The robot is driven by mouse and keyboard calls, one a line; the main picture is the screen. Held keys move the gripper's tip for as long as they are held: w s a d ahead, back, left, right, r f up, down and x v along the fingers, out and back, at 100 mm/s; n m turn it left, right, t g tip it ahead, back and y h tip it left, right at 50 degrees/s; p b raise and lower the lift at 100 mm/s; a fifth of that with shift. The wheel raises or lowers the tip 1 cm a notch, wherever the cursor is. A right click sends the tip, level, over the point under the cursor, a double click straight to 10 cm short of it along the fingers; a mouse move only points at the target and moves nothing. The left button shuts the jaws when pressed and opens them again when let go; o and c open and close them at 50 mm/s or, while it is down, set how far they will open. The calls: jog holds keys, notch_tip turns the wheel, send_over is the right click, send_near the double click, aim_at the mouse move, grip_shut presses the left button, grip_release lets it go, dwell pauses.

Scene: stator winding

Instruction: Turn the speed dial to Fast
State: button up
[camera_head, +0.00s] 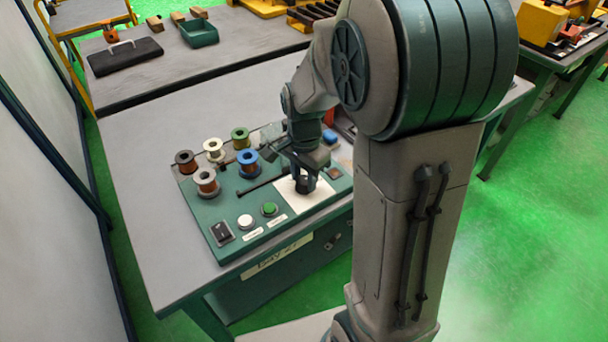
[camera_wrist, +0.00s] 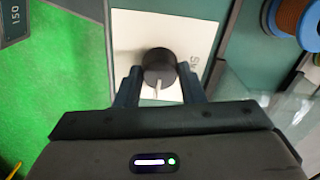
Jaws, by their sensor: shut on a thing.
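The speed dial (camera_wrist: 159,66) is a round black knob with a pale pointer line on a white plate (camera_wrist: 190,25). In the wrist view the pointer faces down the picture, towards my gripper's body. My gripper (camera_wrist: 160,78) has its two fingers on either side of the knob, shut on it.
A blue part (camera_head: 330,137) lies behind my gripper. The left of the table is clear.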

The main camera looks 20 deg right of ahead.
aim_at(304, 180)
jog(key=o, duration=1)
notch_tip(304, 180, up, 14)
jog(key=shift+f, duration=0.1)
jog(key=s+f+n+t, duration=0.1)
jog(key=s+n, duration=0.3)
jog(key=s+f+n+t, duration=0.1)
jog(key=s+n, duration=0.3)
jog(key=s, duration=0.1)
jog(key=s+f+n, duration=0.2)
jog(key=s+n, duration=0.1)
jog(key=s, duration=0.2)
jog(key=shift+n+t, duration=0.4)
